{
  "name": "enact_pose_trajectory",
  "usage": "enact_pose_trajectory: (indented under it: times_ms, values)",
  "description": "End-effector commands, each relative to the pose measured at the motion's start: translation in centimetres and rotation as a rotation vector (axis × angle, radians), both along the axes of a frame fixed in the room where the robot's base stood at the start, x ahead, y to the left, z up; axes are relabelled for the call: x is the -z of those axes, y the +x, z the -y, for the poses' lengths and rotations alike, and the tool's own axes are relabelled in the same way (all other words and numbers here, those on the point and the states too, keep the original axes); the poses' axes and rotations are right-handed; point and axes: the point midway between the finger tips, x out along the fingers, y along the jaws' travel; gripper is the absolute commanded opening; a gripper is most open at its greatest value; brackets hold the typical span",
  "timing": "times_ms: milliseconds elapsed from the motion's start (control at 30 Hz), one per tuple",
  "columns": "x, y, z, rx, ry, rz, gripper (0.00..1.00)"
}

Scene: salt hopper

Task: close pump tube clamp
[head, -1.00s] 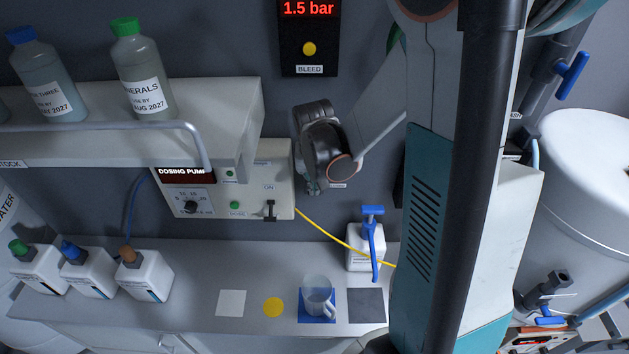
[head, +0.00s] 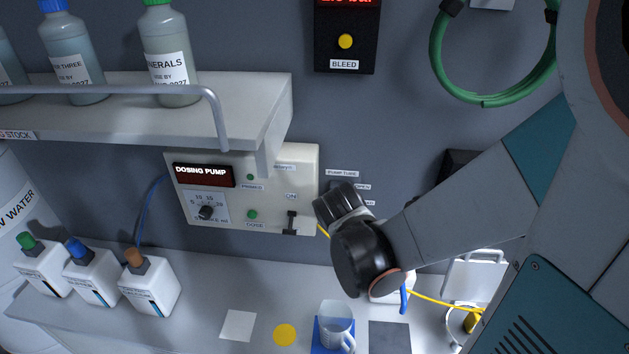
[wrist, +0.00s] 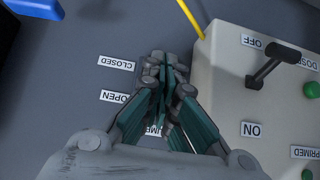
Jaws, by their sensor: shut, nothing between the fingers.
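The pump tube clamp's place on the wall is marked by the pump tube label (head: 342,173) in the head view, just right of the dosing pump (head: 275,185). The wrist view shows its closed label (wrist: 117,63) and open label (wrist: 113,97). My gripper (wrist: 163,72) is shut and empty in front of the wall beside these labels. The clamp itself is hidden behind my fingers, so I cannot tell its position or whether I touch it. The yellow tube (wrist: 190,18) runs from beside the pump box; it also shows in the head view (head: 440,300).
The pump's black on/off lever (wrist: 275,65) stands out close to the right of my fingers in the wrist view. A shelf with bottles (head: 240,100) juts out at upper left. A clear jug (head: 336,318) and several small containers stand on the counter below.

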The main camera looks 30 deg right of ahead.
Motion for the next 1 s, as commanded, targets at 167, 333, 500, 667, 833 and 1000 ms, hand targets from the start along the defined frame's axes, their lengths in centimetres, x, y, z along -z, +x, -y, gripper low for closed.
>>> enact_pose_trajectory:
  times_ms: [167,333,500,667,833,1000]
  values:
    - [0.2,-0.1,0.0,0.0,0.001,-0.001,0.0]
    - [0.2,-0.1,0.0,0.0,0.001,-0.002,0.0]
    - [0.0,0.2,0.2,0.001,0.001,-0.002,0.0]
    - [-0.4,0.7,0.5,0.001,0.001,-0.002,0.0]
    - [-0.6,1.0,0.7,0.0,0.002,-0.002,0.0]
    - [-0.5,1.1,0.7,0.0,0.002,-0.002,0.0]
